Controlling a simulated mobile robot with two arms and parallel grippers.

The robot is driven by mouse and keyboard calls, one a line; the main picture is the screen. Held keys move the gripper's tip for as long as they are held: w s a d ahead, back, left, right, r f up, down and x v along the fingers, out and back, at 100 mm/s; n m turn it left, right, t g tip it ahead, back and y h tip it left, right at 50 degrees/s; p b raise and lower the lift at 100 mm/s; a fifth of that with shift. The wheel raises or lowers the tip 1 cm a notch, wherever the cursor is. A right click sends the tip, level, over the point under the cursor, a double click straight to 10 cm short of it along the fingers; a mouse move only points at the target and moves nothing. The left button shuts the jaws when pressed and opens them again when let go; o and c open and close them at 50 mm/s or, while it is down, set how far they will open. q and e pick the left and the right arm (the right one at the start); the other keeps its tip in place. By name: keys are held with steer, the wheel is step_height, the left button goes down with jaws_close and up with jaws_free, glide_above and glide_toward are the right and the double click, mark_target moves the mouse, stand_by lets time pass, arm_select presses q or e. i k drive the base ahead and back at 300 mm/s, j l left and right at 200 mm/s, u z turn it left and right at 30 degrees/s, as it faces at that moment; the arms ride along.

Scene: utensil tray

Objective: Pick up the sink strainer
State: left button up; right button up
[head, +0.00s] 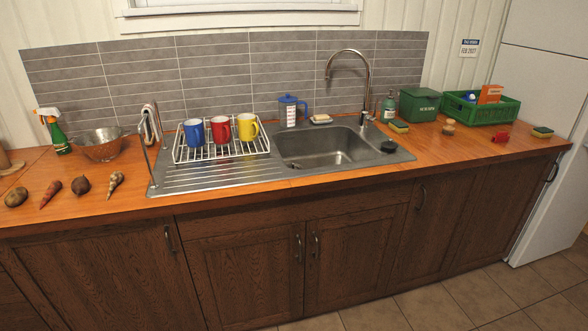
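Neither of my grippers is in view.
The tall tap (369,80) rises behind the basin. A dish rack (258,148) with several mugs stands left of it. A soap bottle (389,107), a sponge (399,126) and a green box (419,104) stand behind right. The counter's front right (450,150) is clear.

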mark_target(293, 165)
steer(key=i+l, duration=1.6)
steer(key=k+l+z, duration=0.05)
steer(key=l, duration=0.05)
